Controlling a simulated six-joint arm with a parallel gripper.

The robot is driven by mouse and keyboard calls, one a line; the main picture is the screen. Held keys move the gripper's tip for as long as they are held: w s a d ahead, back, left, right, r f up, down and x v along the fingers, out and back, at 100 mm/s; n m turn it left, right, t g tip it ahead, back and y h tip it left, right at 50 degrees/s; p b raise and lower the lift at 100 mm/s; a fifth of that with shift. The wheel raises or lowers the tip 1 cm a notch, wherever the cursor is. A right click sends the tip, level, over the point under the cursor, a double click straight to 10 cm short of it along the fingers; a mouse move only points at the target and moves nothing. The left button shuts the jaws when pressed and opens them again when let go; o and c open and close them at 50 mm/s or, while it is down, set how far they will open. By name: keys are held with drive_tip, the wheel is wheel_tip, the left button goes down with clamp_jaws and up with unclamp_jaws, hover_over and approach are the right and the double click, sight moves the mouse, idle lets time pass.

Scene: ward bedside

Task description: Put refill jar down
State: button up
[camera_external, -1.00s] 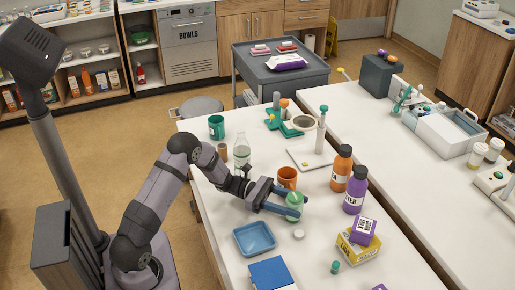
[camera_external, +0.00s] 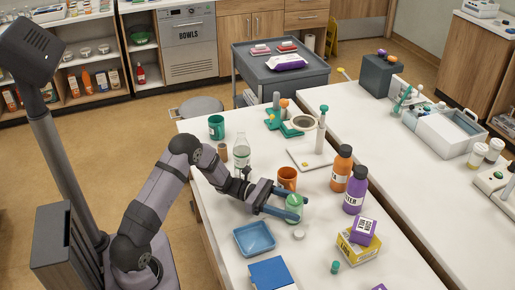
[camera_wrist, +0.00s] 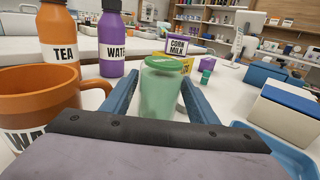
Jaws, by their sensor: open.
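The refill jar, taken to be the translucent green jar (camera_external: 294,207), stands upright on the white table. In the wrist view the jar (camera_wrist: 160,92) is straight ahead, between the two blue fingers. My gripper (camera_external: 291,206) is open around it; the wrist view of my gripper (camera_wrist: 160,98) shows small gaps on both sides of the jar. The jar's base is hidden in the wrist view by the gripper body.
An orange mug (camera_external: 287,178) stands close beside the fingers. Orange (camera_external: 341,168) and purple (camera_external: 355,190) bottles stand to the right.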

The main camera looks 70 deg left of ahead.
drive_tip(key=shift+s+a, duration=0.2)
drive_tip(key=shift+a, duration=0.1)
drive_tip(key=shift+o, duration=0.3)
drive_tip(key=b+v, duration=0.2)
drive_tip(key=v, duration=0.9)
drive_tip(key=shift+s+r, duration=0.1)
drive_tip(key=shift+s, duration=0.05)
drive_tip(key=shift+r, duration=0.15)
drive_tip(key=shift+w+d+r+p, duration=0.1)
drive_tip(key=shift+w+r+p, duration=0.25)
drive_tip(key=shift+p, duration=0.8)
drive_tip(key=w+d+r+g+y+p, duration=0.1)
drive_tip(key=p, duration=0.5)
drive_tip(key=shift+w+r, duration=0.2)
drive_tip(key=p, duration=0.3)
drive_tip(key=w+d+g+y+p, duration=0.1)
drive_tip(key=p, duration=0.2)
drive_tip(key=shift+w+r, duration=0.1)
drive_tip(key=shift+r, duration=0.2)
drive_tip(key=p, duration=0.2)
drive_tip(key=d+g+y+p, duration=0.1)
drive_tip(key=p, duration=0.1)
drive_tip(key=shift+w, duration=0.25)
drive_tip(key=shift+d+f+p, duration=0.1)
drive_tip(key=shift+f+p, duration=0.1)
drive_tip(key=shift+p, duration=0.65)
